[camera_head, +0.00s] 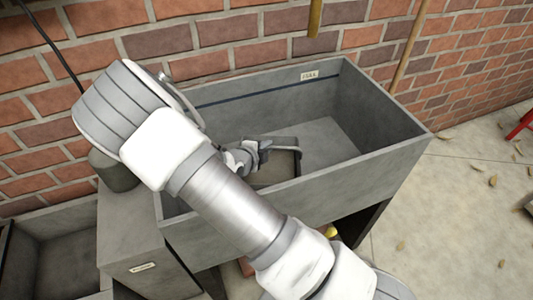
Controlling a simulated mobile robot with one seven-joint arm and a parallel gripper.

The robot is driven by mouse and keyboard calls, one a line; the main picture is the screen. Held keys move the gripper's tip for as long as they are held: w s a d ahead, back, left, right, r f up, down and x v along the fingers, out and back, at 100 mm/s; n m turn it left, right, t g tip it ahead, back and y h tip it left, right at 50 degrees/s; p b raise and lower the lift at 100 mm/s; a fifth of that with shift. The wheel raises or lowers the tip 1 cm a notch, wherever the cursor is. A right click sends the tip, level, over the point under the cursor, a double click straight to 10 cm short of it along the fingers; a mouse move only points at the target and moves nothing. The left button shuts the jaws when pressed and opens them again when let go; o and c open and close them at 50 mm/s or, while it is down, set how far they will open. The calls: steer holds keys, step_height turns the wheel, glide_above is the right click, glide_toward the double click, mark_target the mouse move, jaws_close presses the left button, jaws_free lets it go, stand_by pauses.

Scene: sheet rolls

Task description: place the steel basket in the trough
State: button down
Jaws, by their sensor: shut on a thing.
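The trough (375,170) is a large open grey box against the brick wall, with a dark blue line and a small label inside its back wall. My gripper (266,149) is inside the trough's outline in the picture, partly hidden by my arm. It is shut on what looks like the steel basket (282,170), a dark-rimmed, shallow rectangular thing whose left side my arm hides. The basket appears over the trough's left half. I cannot tell whether it touches the trough floor.
A grey block (135,235) with a label stands left of the trough, with a dark cylinder (115,172) on it. Another open grey container (60,245) is at lower left. A wooden pole (410,48) leans behind the trough. The paved floor (460,215) at right holds scattered leaves.

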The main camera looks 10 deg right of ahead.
steer(key=shift+f, duration=0.7)
steer(key=c, duration=0.9)
jaws_free()
